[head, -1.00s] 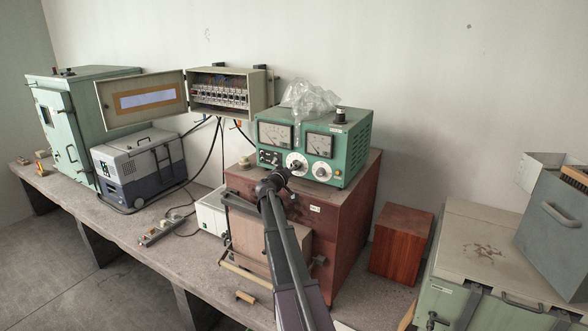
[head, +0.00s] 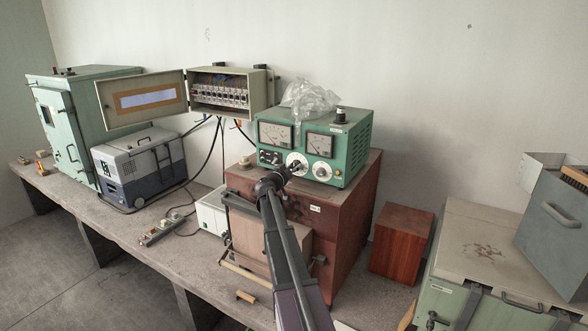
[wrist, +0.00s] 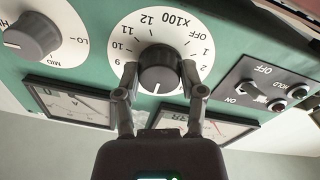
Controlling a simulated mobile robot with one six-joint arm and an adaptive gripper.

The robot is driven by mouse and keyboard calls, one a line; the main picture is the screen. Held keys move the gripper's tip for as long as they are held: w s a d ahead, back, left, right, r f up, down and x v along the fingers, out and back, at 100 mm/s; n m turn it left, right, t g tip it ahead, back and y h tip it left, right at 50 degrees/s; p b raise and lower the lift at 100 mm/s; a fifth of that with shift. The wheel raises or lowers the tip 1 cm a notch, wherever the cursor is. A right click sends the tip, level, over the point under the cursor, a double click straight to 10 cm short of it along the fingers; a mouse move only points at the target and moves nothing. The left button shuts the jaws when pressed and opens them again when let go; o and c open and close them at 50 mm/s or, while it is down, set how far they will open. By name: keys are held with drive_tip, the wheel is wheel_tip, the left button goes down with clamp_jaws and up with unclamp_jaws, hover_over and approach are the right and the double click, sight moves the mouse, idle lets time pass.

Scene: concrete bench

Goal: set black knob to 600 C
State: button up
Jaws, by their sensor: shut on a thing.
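The black knob (wrist: 157,70) sits on a white dial (wrist: 183,28) marked x100, with OFF and numbers, on the green instrument (head: 347,150). The dial appears upside down in the wrist view. My gripper (wrist: 159,75) is shut on the knob, one finger on each side. A pale mark shows at the knob's lower edge in that view. The numbers near it are hidden by the knob and fingers, so I cannot read the setting. In the head view my gripper (head: 291,170) covers part of this left dial.
A second dial, marked LO, MID, has a grey knob (wrist: 33,35) and stands beside this one. A switch panel (wrist: 265,84) with ON and OFF is on the other side. Two meters (head: 275,134) sit above the dials. A clear plastic bag (head: 308,100) lies on top.

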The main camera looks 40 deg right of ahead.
drive_tip(key=shift+w, duration=0.1)
drive_tip(key=o, duration=1.2)
drive_tip(key=shift+d, duration=0.1)
drive_tip(key=shift+c, duration=0.2)
drive_tip(key=v, duration=0.7)
drive_tip(key=shift+a, duration=0.3)
